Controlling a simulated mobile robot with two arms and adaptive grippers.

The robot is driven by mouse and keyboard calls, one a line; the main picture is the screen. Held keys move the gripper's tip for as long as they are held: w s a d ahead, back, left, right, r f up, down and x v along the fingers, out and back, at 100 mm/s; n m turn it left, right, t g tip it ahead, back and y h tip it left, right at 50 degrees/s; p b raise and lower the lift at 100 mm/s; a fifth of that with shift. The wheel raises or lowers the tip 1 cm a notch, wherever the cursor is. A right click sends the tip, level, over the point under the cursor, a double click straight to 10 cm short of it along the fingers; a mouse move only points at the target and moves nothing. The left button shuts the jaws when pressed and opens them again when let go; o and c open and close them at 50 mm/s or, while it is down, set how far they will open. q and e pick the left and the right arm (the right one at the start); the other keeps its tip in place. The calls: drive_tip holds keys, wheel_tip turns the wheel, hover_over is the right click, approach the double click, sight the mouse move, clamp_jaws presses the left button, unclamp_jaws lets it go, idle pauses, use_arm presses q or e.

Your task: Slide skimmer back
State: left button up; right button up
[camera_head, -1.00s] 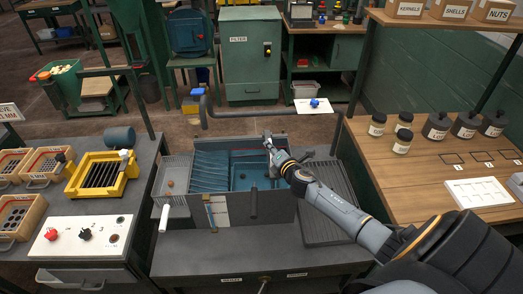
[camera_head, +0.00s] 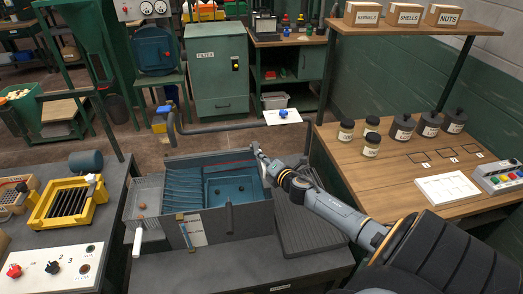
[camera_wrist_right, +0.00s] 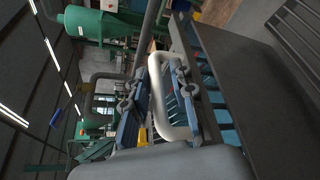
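The open tank (camera_head: 180,158) stands on the dark bench, with blue slats in its left part and a blue basin in its right part. My right gripper (camera_head: 259,152) is at the tank's far right corner. In the right wrist view, a pale grey loop handle (camera_wrist_right: 160,95), which may belong to the skimmer, lies between the two spread fingers of my right gripper (camera_wrist_right: 157,95). I cannot tell whether the fingers touch it. The skimmer's body cannot be made out clearly. My left gripper is not in view.
A grey pipe (camera_head: 215,129) runs behind the tank. A ribbed drainboard (camera_head: 305,232) lies right of it, under my right arm. A wire tray (camera_head: 145,200) is at its left. The wooden bench (camera_head: 375,190) at right holds several dark jars.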

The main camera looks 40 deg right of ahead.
drive_tip(key=v, duration=1.2)
drive_tip(key=shift+s+d, duration=0.1)
drive_tip(key=shift+d, duration=0.05)
idle(0.5)
